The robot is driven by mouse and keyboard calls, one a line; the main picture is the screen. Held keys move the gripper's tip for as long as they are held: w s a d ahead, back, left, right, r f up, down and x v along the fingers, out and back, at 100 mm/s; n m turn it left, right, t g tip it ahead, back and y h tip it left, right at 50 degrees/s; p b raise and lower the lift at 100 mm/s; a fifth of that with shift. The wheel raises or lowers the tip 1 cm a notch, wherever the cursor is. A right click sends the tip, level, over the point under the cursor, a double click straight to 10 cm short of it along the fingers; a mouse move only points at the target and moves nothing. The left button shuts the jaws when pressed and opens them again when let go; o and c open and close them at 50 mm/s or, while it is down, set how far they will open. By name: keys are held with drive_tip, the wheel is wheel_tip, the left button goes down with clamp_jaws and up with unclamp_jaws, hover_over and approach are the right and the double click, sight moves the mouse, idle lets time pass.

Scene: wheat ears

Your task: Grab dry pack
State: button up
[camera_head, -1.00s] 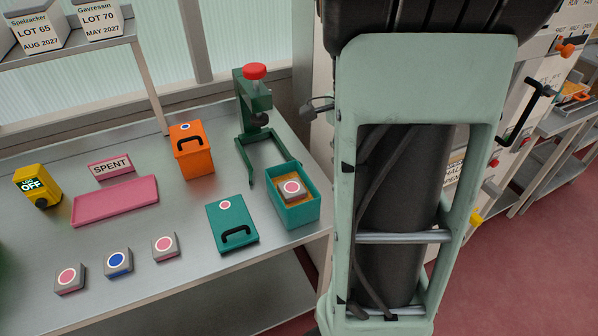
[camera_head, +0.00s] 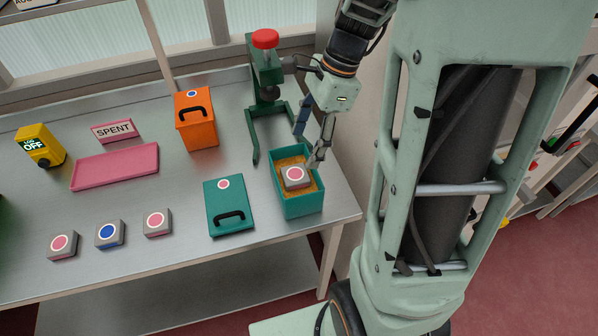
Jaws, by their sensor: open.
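Three small grey packs stand in a row on the front of the bench: one with a pink disc (camera_head: 62,246), one with a blue disc (camera_head: 110,234) and one with a pink disc (camera_head: 157,223). A further grey pack with a pink disc (camera_head: 295,176) sits on tan grain in the open teal box (camera_head: 300,208) at the right. No pack bears a readable word. My gripper (camera_head: 309,145) is open and empty, fingers pointing down, over or just behind the back right of the teal box. Whether it touches the box is unclear.
A teal lid with a black handle (camera_head: 230,207) lies left of the box. A green press with a red knob (camera_head: 264,75) stands behind it. An orange lidded box (camera_head: 196,122), a pink tray (camera_head: 115,166), a SPENT sign (camera_head: 113,130) and a yellow OFF device (camera_head: 40,147) stand further left.

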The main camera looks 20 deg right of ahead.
sight(296, 174)
drive_tip(key=x, duration=0.9)
drive_tip(key=shift+s+d, duration=0.15)
drive_tip(key=shift+c, duration=0.6)
drive_tip(key=c, duration=1.2)
drive_tip(key=shift+o, duration=0.2)
drive_tip(key=shift+r, duration=0.1)
